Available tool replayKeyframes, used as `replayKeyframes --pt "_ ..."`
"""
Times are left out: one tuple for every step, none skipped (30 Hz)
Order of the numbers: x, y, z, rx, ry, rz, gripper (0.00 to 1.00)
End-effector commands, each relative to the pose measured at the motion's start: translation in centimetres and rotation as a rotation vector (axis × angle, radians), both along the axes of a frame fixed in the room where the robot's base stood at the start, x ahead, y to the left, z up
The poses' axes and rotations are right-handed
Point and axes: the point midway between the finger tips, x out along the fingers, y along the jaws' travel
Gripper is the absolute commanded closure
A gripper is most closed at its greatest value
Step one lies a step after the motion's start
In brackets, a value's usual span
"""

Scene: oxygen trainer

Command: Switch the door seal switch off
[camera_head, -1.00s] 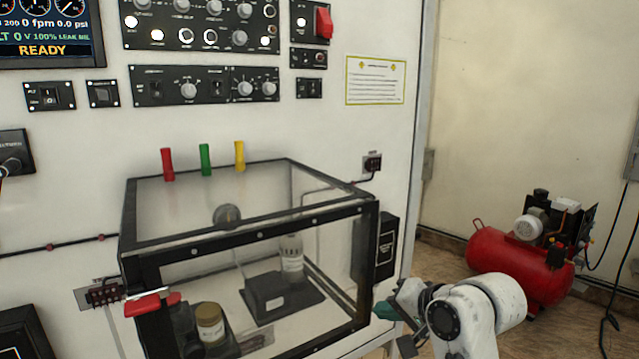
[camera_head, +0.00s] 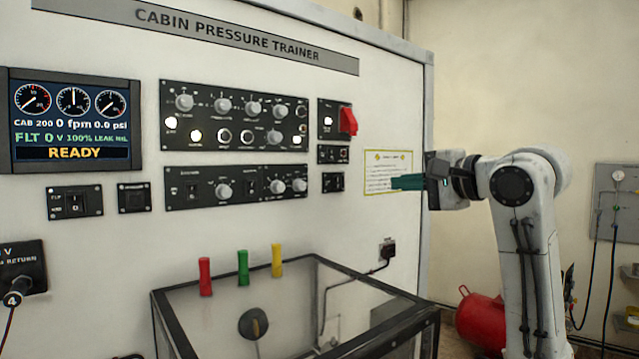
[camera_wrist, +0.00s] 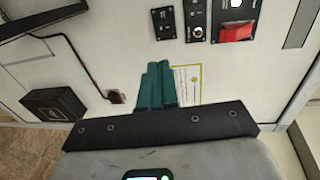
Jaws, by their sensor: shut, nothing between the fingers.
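The switch labels are too small to read, so I cannot tell which switch is the door seal switch. Small switch plates sit on the white panel (camera_head: 380,90): one at right (camera_head: 333,182), one just above it (camera_head: 333,154), and two at left under the display, a wider plate (camera_head: 74,202) and a smaller one (camera_head: 134,198). My gripper (camera_head: 396,183), with teal fingers, is shut and empty in front of the yellow-bordered notice, right of the right-hand plates. In the wrist view its fingers (camera_wrist: 156,82) point toward the panel, with a small switch plate (camera_wrist: 164,22) beyond them.
A clear box with a black frame (camera_head: 318,300) juts out below the panel. Red, green and yellow clips (camera_head: 243,267) stand above its back edge. A red switch guard (camera_head: 348,121) sticks out at upper right. A red compressor (camera_head: 480,320) stands behind my arm.

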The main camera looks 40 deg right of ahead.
Motion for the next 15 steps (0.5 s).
replayKeyframes --pt "-0.05 0.01 0.27 0.001 -0.002 0.000 1.00" --pt "-0.06 0.01 0.34 0.001 -0.003 0.000 1.00" --pt "-0.06 0.02 0.37 0.002 -0.003 0.001 1.00" --pt "-0.06 0.02 0.37 0.002 -0.003 0.001 1.00" --pt "-0.06 0.03 0.36 0.002 -0.003 0.001 1.00" --pt "-0.05 0.03 0.35 0.002 -0.003 0.001 1.00" --pt "-0.05 0.04 0.34 0.002 -0.003 0.001 1.00" --pt "-0.04 0.04 0.34 0.002 -0.003 0.001 1.00" --pt "-0.04 0.05 0.33 0.002 -0.003 0.001 1.00" --pt "-0.04 0.05 0.33 0.001 -0.003 0.001 1.00" --pt "-0.02 0.05 0.32 0.001 -0.003 0.001 1.00" --pt "0.04 0.05 0.32 0.001 -0.003 0.001 1.00" --pt "0.14 0.06 0.32 0.002 -0.002 0.001 1.00" --pt "0.28 0.06 0.32 0.002 -0.002 0.001 1.00" --pt "0.55 0.05 0.32 0.003 -0.002 0.002 1.00"
